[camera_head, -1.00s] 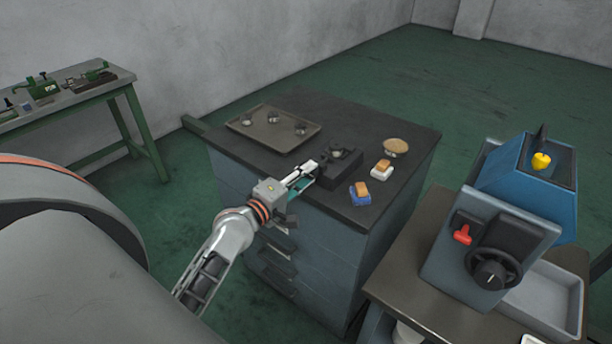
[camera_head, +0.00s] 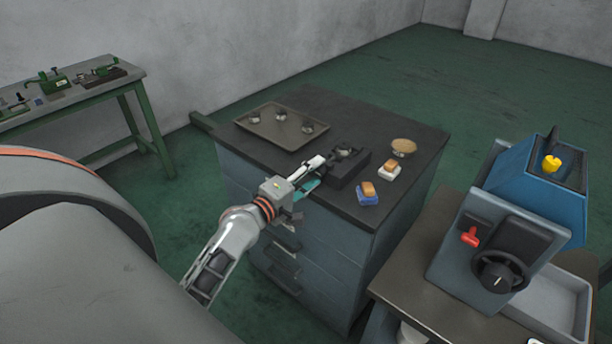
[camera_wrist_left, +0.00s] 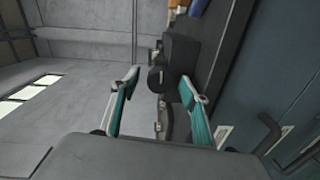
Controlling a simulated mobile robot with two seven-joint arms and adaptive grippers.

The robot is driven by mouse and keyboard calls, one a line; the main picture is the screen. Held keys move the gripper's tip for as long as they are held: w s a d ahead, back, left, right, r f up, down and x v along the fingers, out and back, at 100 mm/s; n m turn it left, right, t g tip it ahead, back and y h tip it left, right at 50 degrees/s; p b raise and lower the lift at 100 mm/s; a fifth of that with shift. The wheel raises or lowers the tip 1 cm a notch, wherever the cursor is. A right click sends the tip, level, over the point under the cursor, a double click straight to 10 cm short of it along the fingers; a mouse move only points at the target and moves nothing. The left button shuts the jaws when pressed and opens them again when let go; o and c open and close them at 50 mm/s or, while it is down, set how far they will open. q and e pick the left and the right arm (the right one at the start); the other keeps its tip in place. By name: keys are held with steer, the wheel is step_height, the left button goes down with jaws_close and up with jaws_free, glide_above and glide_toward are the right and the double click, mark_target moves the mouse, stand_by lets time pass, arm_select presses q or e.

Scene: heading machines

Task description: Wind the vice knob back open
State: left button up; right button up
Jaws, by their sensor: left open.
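The vice (camera_head: 352,170) is a dark block on the near edge of the cabinet's black top, with a round piece held in it. It also shows in the left wrist view (camera_wrist_left: 181,52). Its dark round knob (camera_wrist_left: 157,79) faces my left wrist camera. My left gripper (camera_head: 319,172) is open at the vice's near left side. In the wrist view its two teal-and-white fingers (camera_wrist_left: 160,85) stand on either side of the knob, with a visible gap on both sides. In the head view the knob is hidden at the fingers. My right gripper is not in view.
On the cabinet top are a tray (camera_head: 263,131) with several small round parts, a blue brush-like block (camera_head: 368,199), a white one (camera_head: 388,176) and a round tan-topped dish (camera_head: 403,146). A blue machine (camera_head: 480,250) with a black handwheel stands at right. Drawer handles project below my gripper.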

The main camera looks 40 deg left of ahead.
arm_select(q)
steer(key=s, duration=1.1)
steer(key=shift+s+a+r, duration=0.4)
steer(key=shift+a, duration=0.05)
